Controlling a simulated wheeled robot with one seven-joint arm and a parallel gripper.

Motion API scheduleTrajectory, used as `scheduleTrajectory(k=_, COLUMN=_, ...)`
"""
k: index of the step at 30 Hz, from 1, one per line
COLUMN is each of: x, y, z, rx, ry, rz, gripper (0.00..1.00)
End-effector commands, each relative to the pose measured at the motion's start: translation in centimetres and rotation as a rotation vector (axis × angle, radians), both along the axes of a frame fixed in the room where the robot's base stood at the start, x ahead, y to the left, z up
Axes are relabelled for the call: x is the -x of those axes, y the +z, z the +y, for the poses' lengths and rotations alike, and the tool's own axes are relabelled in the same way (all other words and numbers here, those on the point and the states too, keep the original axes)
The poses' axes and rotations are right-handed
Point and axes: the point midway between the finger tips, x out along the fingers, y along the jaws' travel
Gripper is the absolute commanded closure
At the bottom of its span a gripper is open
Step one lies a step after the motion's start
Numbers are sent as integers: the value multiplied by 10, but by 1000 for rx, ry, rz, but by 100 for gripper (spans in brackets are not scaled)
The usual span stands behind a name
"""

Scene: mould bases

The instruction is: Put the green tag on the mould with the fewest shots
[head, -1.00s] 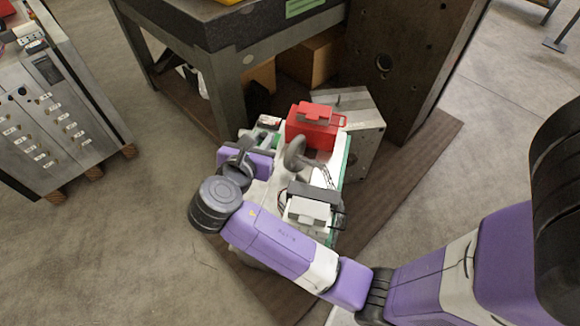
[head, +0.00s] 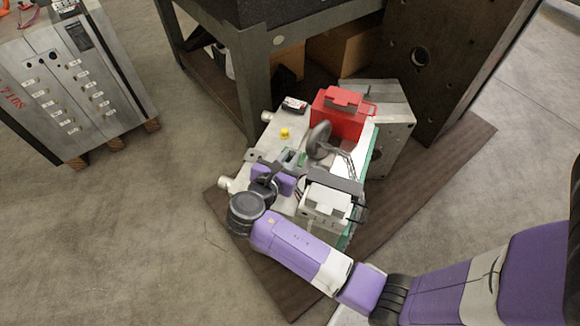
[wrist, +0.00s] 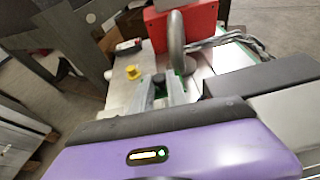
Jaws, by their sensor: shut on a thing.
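My gripper (head: 290,158) is over the top of the light grey mould (head: 262,150) in the middle of the head view. It is shut on a small green piece, apparently the green tag (head: 302,159), mostly hidden between the fingers. In the wrist view the fingers (wrist: 172,88) point at the mould top, just left of a grey ring. A small black-and-white counter (head: 294,104) sits at the mould's far edge; its digits are too small to read. Another mould (head: 70,90) stands at the left with a dark counter-like panel (head: 78,37), also unreadable.
A grey block (head: 392,135) and a tall dark plate (head: 440,60) stand behind. A steel table (head: 245,75) is at the back.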

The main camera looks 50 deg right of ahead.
Motion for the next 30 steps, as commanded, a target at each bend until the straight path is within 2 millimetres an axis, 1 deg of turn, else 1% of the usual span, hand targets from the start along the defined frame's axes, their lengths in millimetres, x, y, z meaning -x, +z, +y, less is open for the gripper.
scheduleTrajectory(k=6, x=0, y=-29, z=0, rx=0, ry=0, rz=2, gripper=100)
scheduleTrajectory(k=9, x=0, y=-40, z=0, rx=0, ry=0, rz=0, gripper=100)
scheduleTrajectory(k=19, x=0, y=-41, z=0, rx=0, ry=0, rz=0, gripper=100)
scheduleTrajectory(k=20, x=0, y=-42, z=0, rx=0, ry=0, rz=0, gripper=79)
scheduleTrajectory(k=21, x=0, y=-42, z=0, rx=0, ry=0, rz=0, gripper=72)
scheduleTrajectory(k=23, x=0, y=-42, z=0, rx=0, ry=0, rz=0, gripper=60)
scheduleTrajectory(k=30, x=0, y=-42, z=0, rx=0, ry=0, rz=0, gripper=60)
